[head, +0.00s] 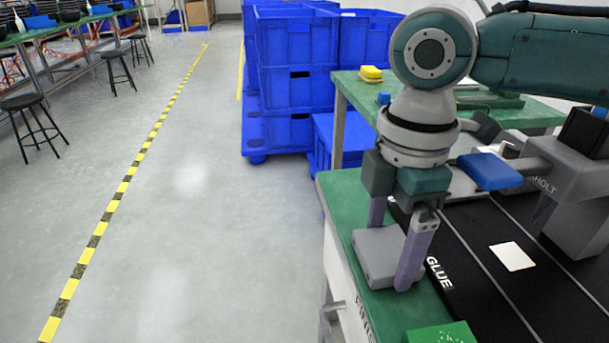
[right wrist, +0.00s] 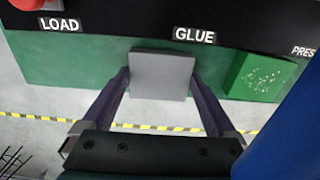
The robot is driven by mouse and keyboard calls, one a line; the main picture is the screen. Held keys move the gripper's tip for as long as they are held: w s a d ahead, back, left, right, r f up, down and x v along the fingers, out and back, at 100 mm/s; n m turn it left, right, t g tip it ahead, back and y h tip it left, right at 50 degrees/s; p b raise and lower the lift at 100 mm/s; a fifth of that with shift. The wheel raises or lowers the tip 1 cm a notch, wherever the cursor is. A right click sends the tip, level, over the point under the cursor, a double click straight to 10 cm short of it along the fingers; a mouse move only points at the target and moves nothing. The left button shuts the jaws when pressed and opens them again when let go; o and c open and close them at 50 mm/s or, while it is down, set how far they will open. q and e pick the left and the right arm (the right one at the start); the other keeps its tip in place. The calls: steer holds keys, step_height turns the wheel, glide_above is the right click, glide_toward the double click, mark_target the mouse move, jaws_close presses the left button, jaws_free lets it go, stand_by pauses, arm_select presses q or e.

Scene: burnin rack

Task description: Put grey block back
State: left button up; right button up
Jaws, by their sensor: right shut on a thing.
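The grey block (head: 375,256) is a flat, square-faced piece at the left edge of the green-topped bench. My right gripper (head: 391,245) is shut on it, with one purple finger on each side. In the right wrist view the grey block (right wrist: 161,76) sits between the two fingertips (right wrist: 161,85), below the GLUE label. I cannot tell whether the block rests on the bench top or is held just above it. My left gripper is not in view.
A black panel (head: 470,258) with a white square (head: 512,257) lies right of the gripper. A green block (head: 440,333) sits at the front. A blue-topped grey fixture (head: 489,171) stands close behind.

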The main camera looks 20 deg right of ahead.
mark_target(387, 248)
steer(key=shift+f, duration=0.2)
steer(key=o, duration=1.2)
step_height(387, 248, up, 12)
steer(key=p, duration=0.3)
steer(key=shift+r, duration=0.2)
